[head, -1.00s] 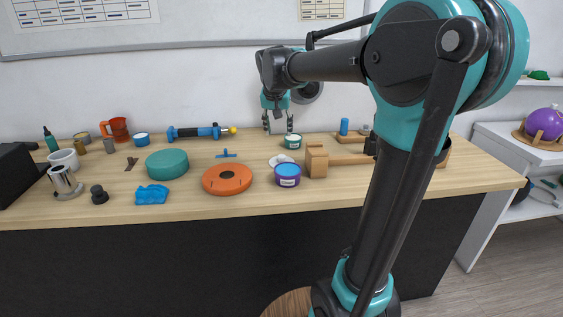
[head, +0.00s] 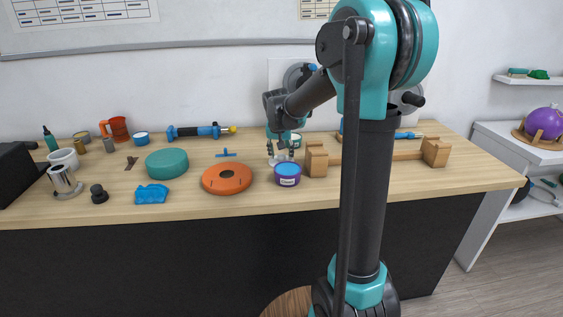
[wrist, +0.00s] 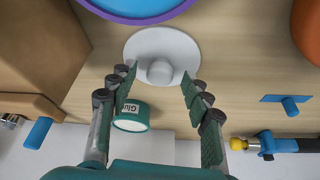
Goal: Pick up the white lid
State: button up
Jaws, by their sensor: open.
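The white lid (wrist: 135,46) is a round disc with a raised knob, lying on the wooden bench in the wrist view. My gripper (wrist: 157,82) is open above it, with one finger on each side of the knob. I see no grip on the lid, and the exact height of the fingertips over it is hard to tell. In the head view my gripper (head: 281,157) points down behind the purple tub (head: 288,181), and its fingers partly cover the lid's area.
The purple tub with a blue top stands close to the lid. A teal-and-white glue tub (wrist: 131,125) is beyond it, and a wooden block (head: 316,161) stands to the right. An orange disc (head: 227,188) lies to the left.

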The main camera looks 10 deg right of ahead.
jog(key=shift+w+f, duration=0.1)
jog(key=shift+f, duration=0.15)
jog(key=shift+c, duration=0.5)
jog(key=c, duration=0.9)
jog(key=shift+r, duration=0.15)
jog(key=shift+c, duration=0.2)
